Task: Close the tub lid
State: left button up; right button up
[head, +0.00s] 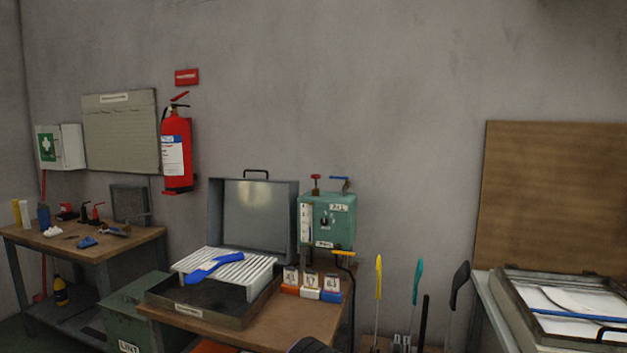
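A dark metal tub (197,313) with a label on its front sits on the brown table in the middle. Its grey lid (254,212) stands raised upright at the back, with a dark handle on its top edge. A white ribbed rack (253,273) rests over the tub's rear part, and a blue sock-like piece (216,267) lies across it. I cannot tell whether the piece is fixed to the rack. Neither of my grippers is in view.
A green box (332,216) with valves stands right of the lid. Small orange, white and blue blocks with cards (311,293) stand in front of it. Upright tools (417,283) stand right of the table. A green bin marked LINT (130,304) is left. A framed tray (560,290) is at right.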

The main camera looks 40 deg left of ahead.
aim_at(217, 184)
jog(key=z, duration=0.05)
jog(key=i, duration=0.25)
jog(key=u, duration=0.8)
